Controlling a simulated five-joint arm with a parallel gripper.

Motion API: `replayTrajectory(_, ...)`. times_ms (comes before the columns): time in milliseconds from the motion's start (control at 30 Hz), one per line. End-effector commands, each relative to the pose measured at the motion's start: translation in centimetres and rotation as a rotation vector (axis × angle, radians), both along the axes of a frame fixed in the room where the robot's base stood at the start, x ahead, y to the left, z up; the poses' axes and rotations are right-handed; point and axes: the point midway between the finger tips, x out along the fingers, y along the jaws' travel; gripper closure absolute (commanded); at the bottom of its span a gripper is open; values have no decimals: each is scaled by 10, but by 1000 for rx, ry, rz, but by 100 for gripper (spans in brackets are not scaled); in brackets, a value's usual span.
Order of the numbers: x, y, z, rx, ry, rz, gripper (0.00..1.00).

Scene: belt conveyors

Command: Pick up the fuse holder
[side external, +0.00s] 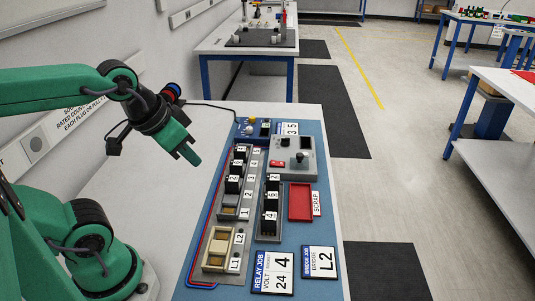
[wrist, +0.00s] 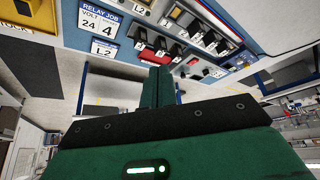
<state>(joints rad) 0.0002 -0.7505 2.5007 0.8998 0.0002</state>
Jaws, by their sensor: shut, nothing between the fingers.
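No part is clearly labelled as the fuse holder. Two beige pieces (side external: 218,240) sit in a grey block marked L1 and L2 near the front of the blue mat; one of them could be it, but I cannot tell. My gripper (side external: 192,155) is shut and empty, high above the left side of the bench, beyond and apart from the beige pieces. Its closed green fingers also show in the wrist view (wrist: 157,84).
Black numbered relays (side external: 233,184) stand in a long grey rail, with several more in a shorter rail (side external: 269,237). Job cards (side external: 271,272) lie in front. A wall runs along the left.

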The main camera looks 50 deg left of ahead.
Motion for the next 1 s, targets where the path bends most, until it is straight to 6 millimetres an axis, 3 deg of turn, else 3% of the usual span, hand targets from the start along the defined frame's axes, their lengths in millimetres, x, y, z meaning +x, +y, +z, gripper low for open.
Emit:
replayTrajectory(100, 0, 0, 0, 0, 0, 0, 96)
replayTrajectory(367, 0, 0, 0, 0, 0, 0, 47)
replayTrajectory(767, 3, 1, 1, 5, 5, -5, 47)
replayTrajectory(1000, 20, 7, 3, 42, 47, -53, 47)
